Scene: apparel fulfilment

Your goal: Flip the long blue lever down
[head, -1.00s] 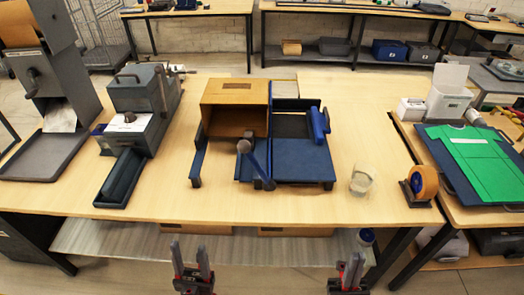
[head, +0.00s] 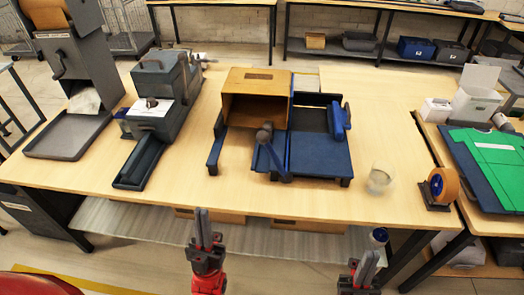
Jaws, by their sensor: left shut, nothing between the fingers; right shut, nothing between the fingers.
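The long blue lever (head: 274,160) is on the front of the blue press-like fixture (head: 318,156) on the table. Its grey knob (head: 265,136) is at the upper end, in front of the open wooden box (head: 255,107). The lever stands up, leaning left from its pivot near the fixture's front edge. My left gripper (head: 203,216) is shut and empty, with its fingertips at the table's front edge, below and left of the lever. My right gripper (head: 367,263) is shut and empty, low in front of the table, right of the lever. Neither touches the lever.
A blue roller (head: 338,121) is on the fixture's right side. A clear glass (head: 380,177) and a tape dispenser (head: 439,188) stand to the right. A grey machine with a dark tray (head: 139,161) stands left. The table strip before the fixture is clear.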

